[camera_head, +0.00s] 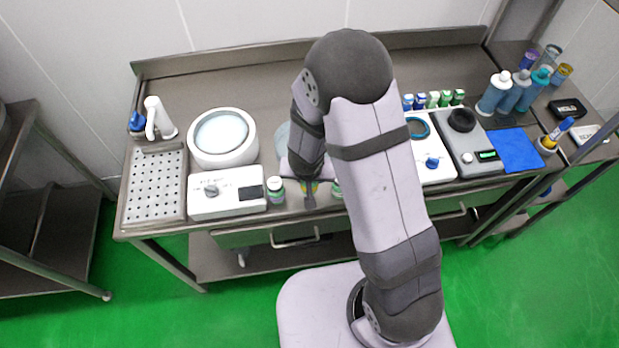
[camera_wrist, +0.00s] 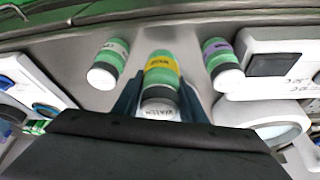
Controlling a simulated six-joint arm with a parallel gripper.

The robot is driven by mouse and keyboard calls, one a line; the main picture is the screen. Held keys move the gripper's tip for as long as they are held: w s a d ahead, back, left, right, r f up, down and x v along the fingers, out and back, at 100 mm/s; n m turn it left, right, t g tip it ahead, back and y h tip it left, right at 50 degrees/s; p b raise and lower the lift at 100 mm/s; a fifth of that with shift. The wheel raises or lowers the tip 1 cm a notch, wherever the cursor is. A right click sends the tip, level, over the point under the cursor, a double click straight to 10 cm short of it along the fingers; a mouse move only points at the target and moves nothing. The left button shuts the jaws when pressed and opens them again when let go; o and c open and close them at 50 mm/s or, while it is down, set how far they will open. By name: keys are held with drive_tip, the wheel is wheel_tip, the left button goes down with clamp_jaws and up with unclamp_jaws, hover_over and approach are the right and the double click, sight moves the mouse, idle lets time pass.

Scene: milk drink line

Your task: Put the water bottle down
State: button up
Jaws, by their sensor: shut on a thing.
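The water bottle (camera_wrist: 160,75) is green with a yellow label band and a white lid with dark lettering that seems to read water. It stands between the two blue fingers of my gripper (camera_wrist: 158,102), which is shut on it. In the head view my gripper (camera_head: 310,192) is at the front edge of the steel table (camera_head: 285,62), and my arm hides most of the bottle. The bottle is in line with its two neighbours; I cannot tell whether its base touches the table.
A green-and-white bottle with a purple label (camera_wrist: 222,62) stands on one side, another green-and-white bottle (camera_wrist: 108,62) on the other. A white device with a dark screen (camera_head: 228,193) and a round white pot (camera_head: 222,138) are left of my gripper.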

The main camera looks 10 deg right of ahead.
drive_tip(key=shift+r+p, duration=1.5)
drive_tip(key=shift+r, duration=1)
drive_tip(key=shift+d, duration=0.1)
drive_tip(key=shift+w+d+b, duration=0.2)
drive_tip(key=shift+d+b, duration=0.35)
drive_tip(key=shift+d, duration=0.05)
drive_tip(key=d+n+y+b, duration=0.1)
drive_tip(key=d+n+b, duration=0.1)
drive_tip(key=d+b, duration=0.45)
drive_tip(key=w+a+n, duration=0.1)
drive_tip(key=w, duration=0.1)
drive_tip(key=w+a+r+n+y+b, duration=0.1)
drive_tip(key=w+a, duration=0.1)
drive_tip(key=w, duration=0.1)
drive_tip(key=w+a+n+b, duration=0.1)
drive_tip(key=w, duration=0.2)
drive_tip(key=shift+w+a+r, duration=0.2)
drive_tip(key=shift+a+r, duration=0.05)
drive_tip(key=w+a+r+n+b, duration=0.1)
drive_tip(key=w+a+b, duration=0.15)
drive_tip(key=a, duration=0.55)
drive_tip(key=w+a+r+n+y+b, duration=0.15)
drive_tip(key=w+a, duration=0.25)
drive_tip(key=a, duration=0.4)
drive_tip(key=w+a+r+n+b, duration=0.1)
drive_tip(key=w+a+b, duration=0.2)
drive_tip(key=a, duration=0.6)
drive_tip(key=shift+d+f+p, duration=0.2)
drive_tip(key=shift+f+p, duration=1.35)
drive_tip(key=shift+f, duration=3.7)
